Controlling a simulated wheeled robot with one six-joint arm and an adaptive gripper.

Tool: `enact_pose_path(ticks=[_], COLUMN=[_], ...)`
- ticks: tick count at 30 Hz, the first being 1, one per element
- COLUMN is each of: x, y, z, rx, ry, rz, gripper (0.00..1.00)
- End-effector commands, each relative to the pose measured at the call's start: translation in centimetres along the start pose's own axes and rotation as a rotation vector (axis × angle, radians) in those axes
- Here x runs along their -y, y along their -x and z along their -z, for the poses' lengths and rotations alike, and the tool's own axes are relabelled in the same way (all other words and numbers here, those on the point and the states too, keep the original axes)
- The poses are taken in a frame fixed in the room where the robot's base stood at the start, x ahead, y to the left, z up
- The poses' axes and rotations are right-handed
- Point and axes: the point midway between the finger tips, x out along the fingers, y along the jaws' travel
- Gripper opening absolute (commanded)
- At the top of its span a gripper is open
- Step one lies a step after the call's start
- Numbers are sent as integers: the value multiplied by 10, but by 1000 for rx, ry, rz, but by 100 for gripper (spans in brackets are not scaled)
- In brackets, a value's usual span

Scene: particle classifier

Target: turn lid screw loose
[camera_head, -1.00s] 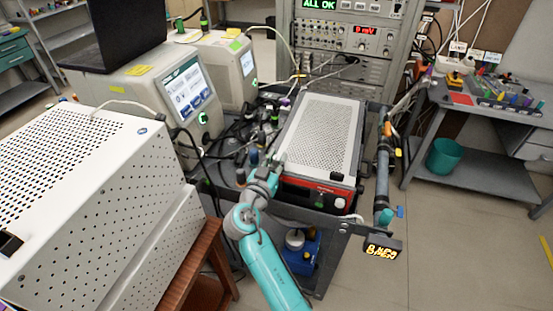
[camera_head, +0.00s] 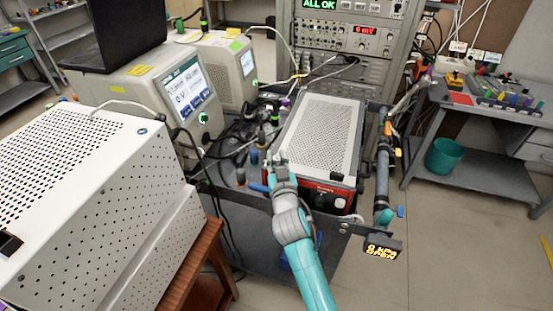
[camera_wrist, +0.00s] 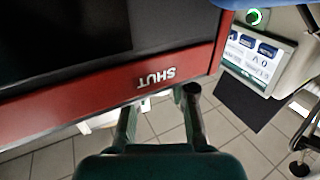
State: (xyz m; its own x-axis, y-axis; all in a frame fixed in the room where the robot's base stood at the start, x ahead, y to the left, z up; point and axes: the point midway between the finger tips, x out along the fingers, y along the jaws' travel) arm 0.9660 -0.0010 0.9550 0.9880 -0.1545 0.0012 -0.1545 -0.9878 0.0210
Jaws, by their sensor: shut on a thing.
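The classifier (camera_head: 318,128) is a box with a perforated grey lid on the dark cart. Its red front (camera_head: 335,195) shows close up in the wrist view (camera_wrist: 75,110), with the word SHUT upside down. My gripper (camera_head: 276,160) is at the front left corner of the box. In the wrist view my gripper (camera_wrist: 160,100) has its two dark fingers a little apart, at the edge of the red front. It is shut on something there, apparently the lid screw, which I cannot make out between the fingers.
Cables and bottles crowd the left of the box. A white perforated cabinet (camera_head: 120,190) stands at left.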

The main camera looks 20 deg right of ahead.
Motion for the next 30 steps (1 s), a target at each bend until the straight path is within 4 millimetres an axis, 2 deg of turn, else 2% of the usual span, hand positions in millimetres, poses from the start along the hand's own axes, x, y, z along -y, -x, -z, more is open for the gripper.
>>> enact_pose_path(ticks=[25,26,28,29,30], x=[1,1,1,1,1], y=[0,0,0,0,0], z=[0,0,0,0,0], rx=[0,0,0,0,0], ry=[0,0,0,0,0], rz=[67,67,67,67,67], gripper=[0,29,46,51,51])
